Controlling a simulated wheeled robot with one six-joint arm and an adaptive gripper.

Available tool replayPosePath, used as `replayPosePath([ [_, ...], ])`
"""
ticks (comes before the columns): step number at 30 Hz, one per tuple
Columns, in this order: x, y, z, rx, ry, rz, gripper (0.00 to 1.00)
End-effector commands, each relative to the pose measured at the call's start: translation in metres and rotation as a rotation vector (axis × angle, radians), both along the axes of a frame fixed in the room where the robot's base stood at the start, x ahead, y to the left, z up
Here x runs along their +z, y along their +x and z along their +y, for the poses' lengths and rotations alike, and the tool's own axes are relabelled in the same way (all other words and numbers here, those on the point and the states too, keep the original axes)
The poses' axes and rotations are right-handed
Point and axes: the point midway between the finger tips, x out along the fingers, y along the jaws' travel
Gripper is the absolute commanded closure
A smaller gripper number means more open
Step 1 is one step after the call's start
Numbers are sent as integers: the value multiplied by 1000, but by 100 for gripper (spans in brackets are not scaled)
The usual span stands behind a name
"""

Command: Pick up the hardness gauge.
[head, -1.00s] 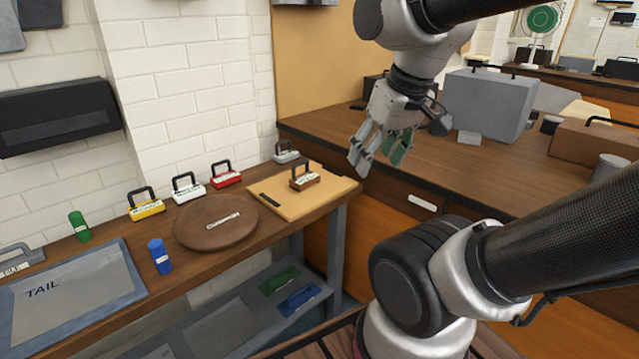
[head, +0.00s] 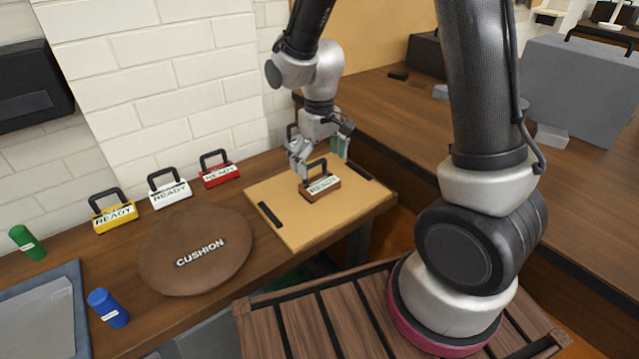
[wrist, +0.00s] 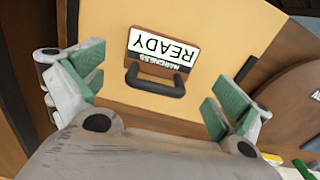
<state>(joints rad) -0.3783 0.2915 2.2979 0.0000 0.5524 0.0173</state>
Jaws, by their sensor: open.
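The hardness gauge (head: 322,188) is a small brown block with a black handle and a white READY label. It stands on the tan board (head: 283,230). In the wrist view its label (wrist: 162,49) reads HARDNESS READY upside down, with the handle below it. My gripper (head: 320,152) is open just above and behind the gauge. In the wrist view the green-padded fingers of my gripper (wrist: 158,82) are spread on either side of the handle, with nothing between them gripped. I cannot tell the exact height gap.
Yellow (head: 114,216), white (head: 170,193) and red (head: 220,175) handled blocks stand by the wall. A round brown cushion (head: 195,250) lies left of the board. Dark strips (head: 270,215) lie on the board.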

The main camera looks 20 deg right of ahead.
Motion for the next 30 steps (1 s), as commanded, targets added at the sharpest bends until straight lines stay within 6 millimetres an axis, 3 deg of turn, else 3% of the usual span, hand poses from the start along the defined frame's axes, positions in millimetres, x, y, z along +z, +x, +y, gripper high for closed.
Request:
replayPosePath([
  [10,-51,0,-1,-1,-1,4,0],
  [19,-58,1,0,-1,0,0,0],
  [20,-58,1,0,-1,0,0,2],
  [26,-58,1,0,-1,0,0,38],
  [30,-58,1,0,-1,0,-1,42],
])
